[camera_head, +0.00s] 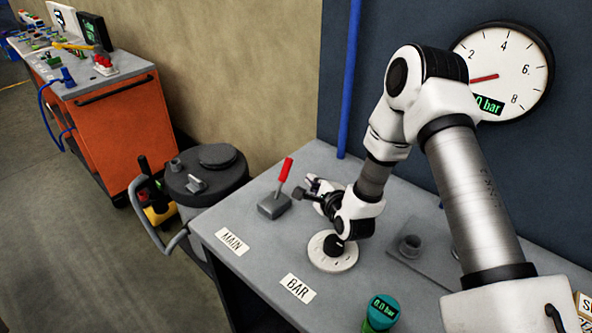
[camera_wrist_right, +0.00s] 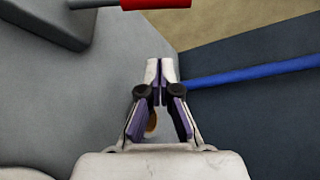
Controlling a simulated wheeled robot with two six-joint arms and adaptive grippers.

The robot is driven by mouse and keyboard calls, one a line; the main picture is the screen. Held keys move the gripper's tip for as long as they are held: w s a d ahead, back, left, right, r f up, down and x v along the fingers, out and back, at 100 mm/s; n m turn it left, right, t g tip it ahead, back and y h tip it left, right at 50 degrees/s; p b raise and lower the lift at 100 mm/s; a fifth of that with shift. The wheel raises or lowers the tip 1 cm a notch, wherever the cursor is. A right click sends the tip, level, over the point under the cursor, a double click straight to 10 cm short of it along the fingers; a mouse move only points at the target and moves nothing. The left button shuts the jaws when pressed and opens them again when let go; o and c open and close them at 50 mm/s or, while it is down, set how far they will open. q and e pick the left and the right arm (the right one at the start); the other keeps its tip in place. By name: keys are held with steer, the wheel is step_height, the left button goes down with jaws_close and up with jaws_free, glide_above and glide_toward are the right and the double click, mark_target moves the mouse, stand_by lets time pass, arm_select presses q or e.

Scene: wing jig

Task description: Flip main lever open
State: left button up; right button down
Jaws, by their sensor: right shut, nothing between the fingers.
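The main lever (camera_head: 285,170) has a red handle and stands tilted up from a grey block (camera_head: 273,206), behind the MAIN label (camera_head: 233,241). My right gripper (camera_head: 309,185) is just right of the lever, apart from it, with its fingers shut and empty. In the right wrist view the shut fingertips (camera_wrist_right: 160,64) show in the middle. The red handle (camera_wrist_right: 155,4) crosses the top edge there, beyond the fingertips, with part of it cut off. My left gripper is not in view.
A white round dial (camera_head: 332,262) sits below my right wrist, near the BAR label (camera_head: 297,288). A teal gauge (camera_head: 382,312) stands at the front. A wall gauge (camera_head: 505,65) hangs behind. A blue pipe (camera_head: 349,80) runs up the wall. A grey drum (camera_head: 208,178) stands left of the bench.

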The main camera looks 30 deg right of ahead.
mark_target(283, 177)
steer(key=x, duration=0.1)
steer(key=p+x, duration=0.1)
steer(key=x, duration=0.1)
steer(key=p+x, duration=0.1)
steer(key=x, duration=0.1)
steer(key=shift+w+a+r, duration=0.2)
steer(key=shift+a+r, duration=0.05)
steer(key=shift+r, duration=0.15)
steer(key=a, duration=0.1)
steer(key=a+p, duration=0.1)
steer(key=a+r, duration=0.1)
steer(key=shift+s, duration=0.3)
steer(key=shift+d, duration=0.15)
